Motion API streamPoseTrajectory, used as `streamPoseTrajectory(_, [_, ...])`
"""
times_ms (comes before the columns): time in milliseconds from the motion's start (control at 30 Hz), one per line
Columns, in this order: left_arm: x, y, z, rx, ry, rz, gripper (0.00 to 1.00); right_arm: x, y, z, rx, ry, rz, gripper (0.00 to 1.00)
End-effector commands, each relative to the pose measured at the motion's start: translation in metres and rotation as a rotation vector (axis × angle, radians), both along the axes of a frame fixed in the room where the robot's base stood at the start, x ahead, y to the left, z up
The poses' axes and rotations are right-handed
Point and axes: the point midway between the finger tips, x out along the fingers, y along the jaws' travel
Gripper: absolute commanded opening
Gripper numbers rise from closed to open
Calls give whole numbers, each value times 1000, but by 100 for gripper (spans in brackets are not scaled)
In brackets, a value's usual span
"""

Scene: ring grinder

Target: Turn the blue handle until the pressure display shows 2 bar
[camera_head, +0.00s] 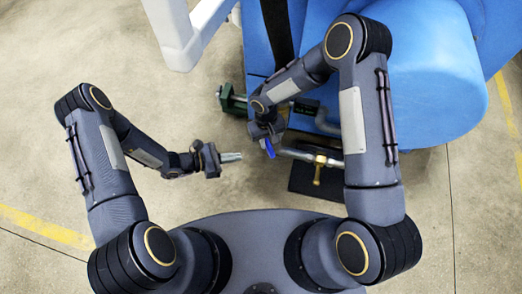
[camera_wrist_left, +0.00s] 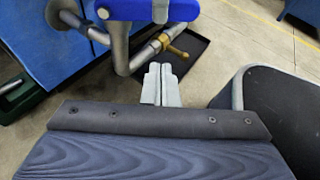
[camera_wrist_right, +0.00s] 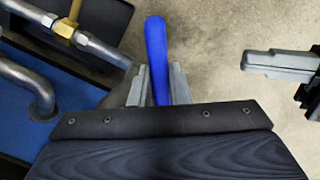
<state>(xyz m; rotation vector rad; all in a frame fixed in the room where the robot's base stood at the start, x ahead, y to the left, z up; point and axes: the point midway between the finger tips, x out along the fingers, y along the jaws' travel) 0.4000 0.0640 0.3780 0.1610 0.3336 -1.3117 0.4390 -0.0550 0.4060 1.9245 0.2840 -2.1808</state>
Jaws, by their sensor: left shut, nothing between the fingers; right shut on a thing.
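The blue handle (camera_head: 269,148) shows at the pipe assembly in front of the blue machine. My right gripper (camera_wrist_right: 158,88) is shut on the blue handle (camera_wrist_right: 157,45), which sticks out beyond the fingers in the right wrist view. In the left wrist view the blue handle (camera_wrist_left: 150,9) crosses the top edge. My left gripper (camera_head: 240,157) is shut and empty, a little left of the handle and apart from it. Its closed fingers show in the left wrist view (camera_wrist_left: 160,84). A small dark box (camera_head: 305,106), perhaps the pressure display, stands behind the handle; no reading is legible.
A metal pipe (camera_head: 296,154) with a brass valve (camera_head: 318,168) runs right of the handle over a black mat (camera_head: 304,186). A green part (camera_head: 232,101) sits at the machine's left side. A white frame (camera_head: 183,45) stands at the back. The floor at left is clear.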

Motion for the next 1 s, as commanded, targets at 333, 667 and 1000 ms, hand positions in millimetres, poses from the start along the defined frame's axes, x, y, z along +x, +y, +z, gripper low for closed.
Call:
streamPoseTrajectory(333, [-3,-27,-26,-17,52,34,0,2,0,1,2,-6,-1,0])
streamPoseTrajectory(667, [13,-91,-49,-15,50,31,0,2,0,1,2,-6,-1,0])
streamPoseTrajectory(1000, [21,-97,-16,-14,49,36,0,2,0,1,2,-6,0,0])
